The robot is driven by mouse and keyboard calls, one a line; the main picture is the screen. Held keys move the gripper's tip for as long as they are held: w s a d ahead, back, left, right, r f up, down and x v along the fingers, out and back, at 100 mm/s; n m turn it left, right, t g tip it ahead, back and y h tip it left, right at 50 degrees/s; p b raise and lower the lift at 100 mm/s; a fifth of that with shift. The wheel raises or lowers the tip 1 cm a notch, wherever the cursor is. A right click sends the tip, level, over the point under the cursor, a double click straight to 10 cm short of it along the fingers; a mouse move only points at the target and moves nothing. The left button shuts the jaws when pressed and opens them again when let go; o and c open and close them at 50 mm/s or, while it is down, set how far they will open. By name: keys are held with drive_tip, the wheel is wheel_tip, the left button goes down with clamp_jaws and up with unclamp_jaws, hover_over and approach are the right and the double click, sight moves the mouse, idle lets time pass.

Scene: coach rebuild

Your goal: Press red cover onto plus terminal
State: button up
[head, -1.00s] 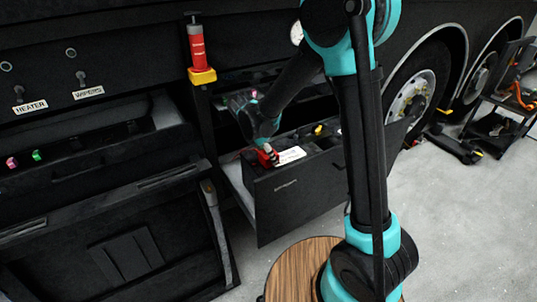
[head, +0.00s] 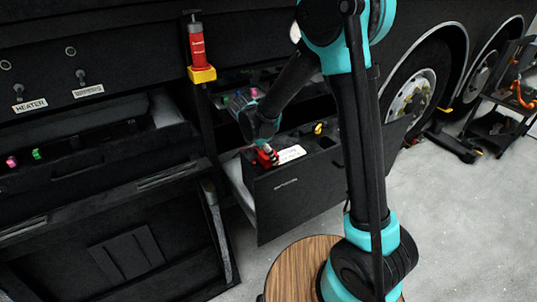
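The red cover (head: 266,160) is at the left front end of the battery drawer, on or just above the black battery top. My gripper (head: 268,152) is right over it, with its fingers at the cover. The fingers look closed in on the red cover, but they are too small here to tell whether they grip it or only touch it. The plus terminal is hidden under the cover and the gripper. The pulled-out drawer (head: 290,208) has a dark front, with a white label (head: 289,154) just right of the cover.
A yellow piece (head: 318,128) sits farther back on the battery. A red extinguisher-like cylinder (head: 197,47) stands on a yellow holder at the upper left. A lowered black flap (head: 125,255) is at the left. A round wooden top (head: 290,270) is at the front.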

drive_tip(key=o, duration=1.2)
drive_tip(key=o, duration=0.5)
drive_tip(key=shift+c, duration=0.2)
drive_tip(key=shift+r, duration=3.45)
